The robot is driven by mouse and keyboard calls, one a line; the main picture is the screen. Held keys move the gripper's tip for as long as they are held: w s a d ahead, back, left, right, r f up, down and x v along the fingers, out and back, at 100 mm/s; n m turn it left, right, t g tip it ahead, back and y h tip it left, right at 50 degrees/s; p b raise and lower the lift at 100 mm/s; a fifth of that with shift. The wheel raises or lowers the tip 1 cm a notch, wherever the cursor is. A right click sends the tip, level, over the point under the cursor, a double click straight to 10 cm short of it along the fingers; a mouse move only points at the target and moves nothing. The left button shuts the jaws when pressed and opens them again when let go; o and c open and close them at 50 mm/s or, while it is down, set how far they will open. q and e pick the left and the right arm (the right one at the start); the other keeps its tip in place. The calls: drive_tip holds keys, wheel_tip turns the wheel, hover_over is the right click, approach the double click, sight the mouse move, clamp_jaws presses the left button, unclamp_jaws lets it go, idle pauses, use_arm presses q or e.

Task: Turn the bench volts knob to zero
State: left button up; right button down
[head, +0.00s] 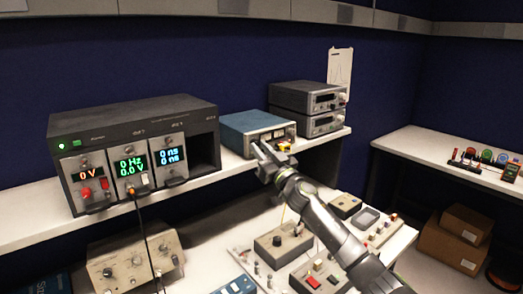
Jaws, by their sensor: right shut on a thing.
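A blue bench unit (238,128) with a meter on its front stands on the raised shelf, right of the large dark rack. My right arm reaches up from the lower right. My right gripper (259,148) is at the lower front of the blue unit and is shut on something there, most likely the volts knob. The gripper covers the knob, so its pointer cannot be read. The meter reading is too small to tell. My left gripper is not in view.
The dark rack (130,118) shows 0 V, 0 Hz, 0.0 V and 0 ns, with a black cable hanging from its front. Stacked grey instruments (302,98) stand right of the blue unit. Small boxes with knobs and switches crowd the lower bench under my right arm.

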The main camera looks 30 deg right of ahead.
drive_tip(key=shift+d+n+y, duration=0.1)
drive_tip(key=shift+n+y, duration=0.7)
drive_tip(key=shift+n, duration=0.6)
drive_tip(key=shift+d+r+n+g+y+p, duration=0.15)
drive_tip(key=shift+n+g+y+p, duration=0.25)
drive_tip(key=shift+n, duration=0.7)
drive_tip(key=n+y+p, duration=0.2)
drive_tip(key=n, duration=0.1)
drive_tip(key=n+g+y+p, duration=0.1)
drive_tip(key=n, duration=0.3)
drive_tip(key=shift+d+r+n+g+y+p, duration=0.2)
drive_tip(key=shift+n+g+y+p, duration=0.1)
drive_tip(key=shift+y+p, duration=0.1)
drive_tip(key=n+g+p, duration=0.1)
drive_tip(key=n, duration=0.1)
drive_tip(key=n+g+y+p, duration=0.1)
drive_tip(key=n, duration=0.2)
drive_tip(key=shift+d+r+n+p, duration=0.1)
drive_tip(key=shift+r+n+p, duration=0.05)
drive_tip(key=shift+n+p, duration=0.2)
drive_tip(key=shift+n+g+p, duration=0.9)
drive_tip(key=shift+n+p, duration=0.2)
drive_tip(key=shift+n, duration=1.15)
drive_tip(key=c, duration=1.2)
unclamp_jaws()
drive_tip(key=shift+c, duration=0.2)
